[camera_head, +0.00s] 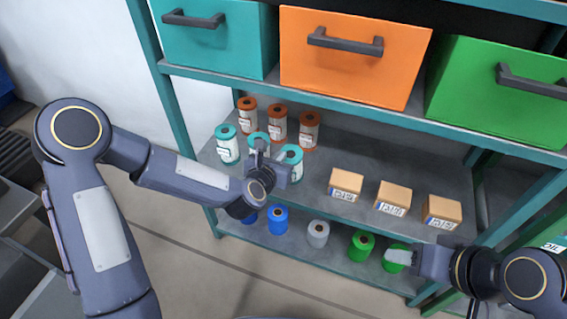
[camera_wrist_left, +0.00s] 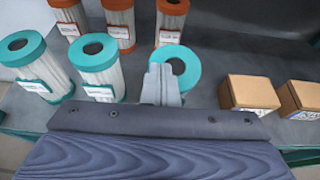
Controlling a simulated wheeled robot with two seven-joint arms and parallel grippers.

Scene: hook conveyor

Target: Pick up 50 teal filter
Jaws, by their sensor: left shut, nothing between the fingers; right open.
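Three white filters with teal end caps stand upright on the middle shelf: a left one (camera_head: 228,146), a middle one (camera_head: 257,138) and a right one (camera_head: 292,155). The left wrist view shows the left one (camera_wrist_left: 40,70), the middle one (camera_wrist_left: 99,68) and the right one (camera_wrist_left: 182,62). My left gripper (camera_head: 260,152) is shut and empty among the middle and right filters. In the left wrist view its fingers (camera_wrist_left: 160,84) cover part of the right filter; I cannot tell whether they touch it. My right gripper (camera_head: 402,256) is open at the lower right, overlapping a green roll.
Several orange-capped filters (camera_head: 277,125) stand behind the teal ones. Small cardboard boxes (camera_head: 393,198) stand to the right on the same shelf. Blue, grey and green rolls (camera_head: 318,233) stand on the shelf below. Teal, orange (camera_head: 352,55) and green bins hang over the middle shelf.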

